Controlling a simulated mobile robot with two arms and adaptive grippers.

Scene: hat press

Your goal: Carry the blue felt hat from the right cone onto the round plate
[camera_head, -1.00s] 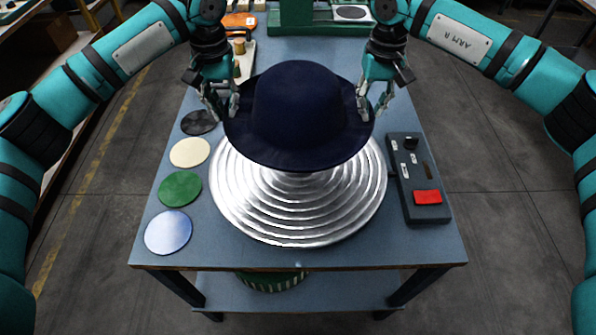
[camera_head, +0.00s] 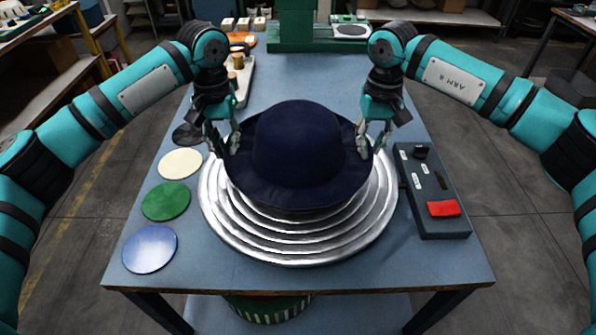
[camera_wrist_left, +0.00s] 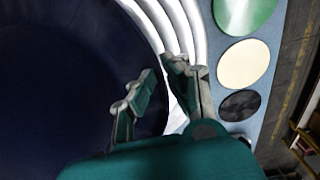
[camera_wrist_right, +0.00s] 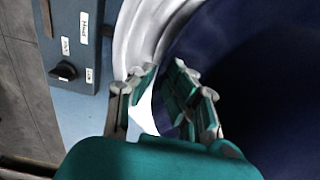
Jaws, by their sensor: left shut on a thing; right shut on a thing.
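The dark blue felt hat (camera_head: 297,145) is crown up, level, over the middle of the silver round plate (camera_head: 300,243) with its stepped rings. I cannot tell whether the hat touches the plate. My left gripper (camera_head: 230,147) is shut on the left side of the brim. My right gripper (camera_head: 370,143) is shut on the right side of the brim. In the left wrist view, the left fingers (camera_wrist_left: 160,88) are at the hat's edge beside the pale rings. In the right wrist view, the right fingers (camera_wrist_right: 160,85) are at the brim's edge. The hat hides the plate's centre.
A control box with a red button (camera_head: 443,208) is right of the plate. Black, cream (camera_head: 180,163), green (camera_head: 166,201) and blue (camera_head: 150,249) discs lie along the left table edge. A green stand (camera_head: 296,25) is behind. The table's front strip is clear.

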